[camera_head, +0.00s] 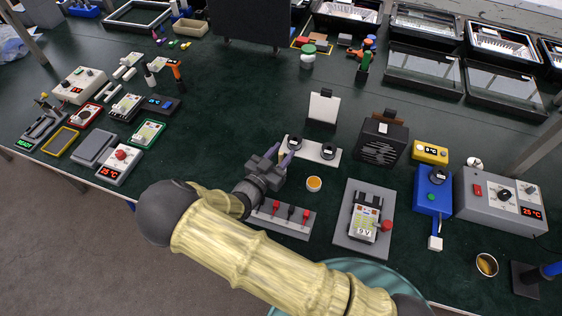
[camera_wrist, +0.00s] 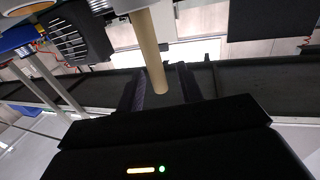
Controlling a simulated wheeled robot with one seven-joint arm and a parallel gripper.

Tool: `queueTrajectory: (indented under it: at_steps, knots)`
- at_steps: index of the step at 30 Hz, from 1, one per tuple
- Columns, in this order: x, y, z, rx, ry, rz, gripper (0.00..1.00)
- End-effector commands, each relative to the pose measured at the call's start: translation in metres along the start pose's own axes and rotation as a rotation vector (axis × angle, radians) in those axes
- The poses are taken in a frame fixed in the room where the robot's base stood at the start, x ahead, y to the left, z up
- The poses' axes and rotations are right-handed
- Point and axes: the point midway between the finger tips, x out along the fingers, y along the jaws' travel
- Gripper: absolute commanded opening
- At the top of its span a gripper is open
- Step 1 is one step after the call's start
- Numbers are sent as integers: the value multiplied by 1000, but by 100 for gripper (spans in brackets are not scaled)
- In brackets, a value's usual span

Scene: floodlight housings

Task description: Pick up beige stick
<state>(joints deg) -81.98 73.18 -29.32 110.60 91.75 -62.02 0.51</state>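The beige stick (camera_wrist: 149,55) shows in the wrist view as a plain round rod. Its near end lies between the two dark fingers of my gripper (camera_wrist: 159,85), with a visible gap on each side. My gripper is open and does not appear to touch the stick. In the head view my gripper (camera_head: 282,156) hangs over the bench, beside a white plate with two dark round fittings (camera_head: 314,150). I cannot make out the stick in the head view; my gripper and arm may hide it.
A grey strip with red and black plugs (camera_head: 284,216) lies just below my gripper.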

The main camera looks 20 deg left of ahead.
Motion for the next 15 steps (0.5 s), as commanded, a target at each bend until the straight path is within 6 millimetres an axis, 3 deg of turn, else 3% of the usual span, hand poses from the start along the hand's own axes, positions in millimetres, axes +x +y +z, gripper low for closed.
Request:
queueTrajectory:
  at_steps: [15]
  knots:
    - [0, 0, 0, 0, 0, 0, 34]
